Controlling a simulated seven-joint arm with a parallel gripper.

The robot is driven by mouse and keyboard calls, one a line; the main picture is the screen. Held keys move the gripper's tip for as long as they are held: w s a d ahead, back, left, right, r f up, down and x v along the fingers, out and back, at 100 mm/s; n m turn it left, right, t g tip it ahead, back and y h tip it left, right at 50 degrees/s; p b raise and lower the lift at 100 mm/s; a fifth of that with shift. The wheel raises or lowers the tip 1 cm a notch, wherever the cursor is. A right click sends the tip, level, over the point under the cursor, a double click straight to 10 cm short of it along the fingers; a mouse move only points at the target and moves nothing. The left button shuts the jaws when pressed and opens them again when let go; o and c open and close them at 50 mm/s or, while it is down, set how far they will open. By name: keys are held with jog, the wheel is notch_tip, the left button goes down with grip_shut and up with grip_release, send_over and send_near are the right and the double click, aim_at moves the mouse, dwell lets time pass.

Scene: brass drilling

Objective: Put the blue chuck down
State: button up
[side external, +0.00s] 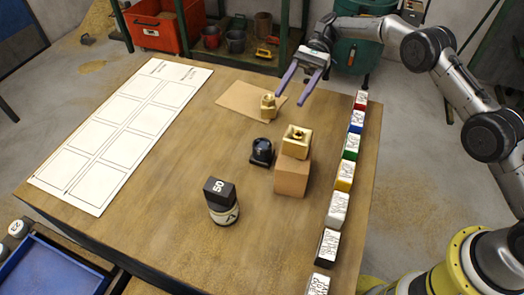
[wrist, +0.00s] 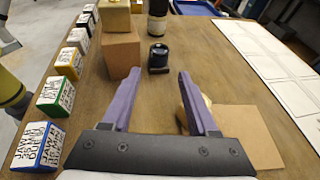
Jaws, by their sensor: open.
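A small dark blue-black chuck (side external: 262,152) stands upright on the table, left of a cardboard-brown block. It also shows in the wrist view (wrist: 158,58), beyond my fingertips and apart from them. My gripper (side external: 291,99) is open and empty, above the far part of the table. Its two purple fingers (wrist: 159,74) are spread wide in the wrist view. A brass piece (side external: 268,107) stands on a tan mat (side external: 240,95) near the gripper; in the wrist view the right finger partly hides it.
A brass block (side external: 297,136) with a dark hole sits on the brown block (side external: 291,180). Several labelled coloured blocks (side external: 344,176) line the right edge. A white gridded board (side external: 120,125) lies left; bare table separates it from the chuck.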

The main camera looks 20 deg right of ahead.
aim_at(266, 139)
jog(key=x, duration=0.8)
jog(key=shift+s+a, duration=0.1)
jog(key=shift+a, duration=0.05)
jog(key=shift+f+x, duration=0.15)
jog(key=shift+x, duration=1.2)
jog(key=shift+f+x, duration=0.15)
jog(key=shift+x, duration=1.2)
grip_shut()
jog(key=shift+r, duration=0.1)
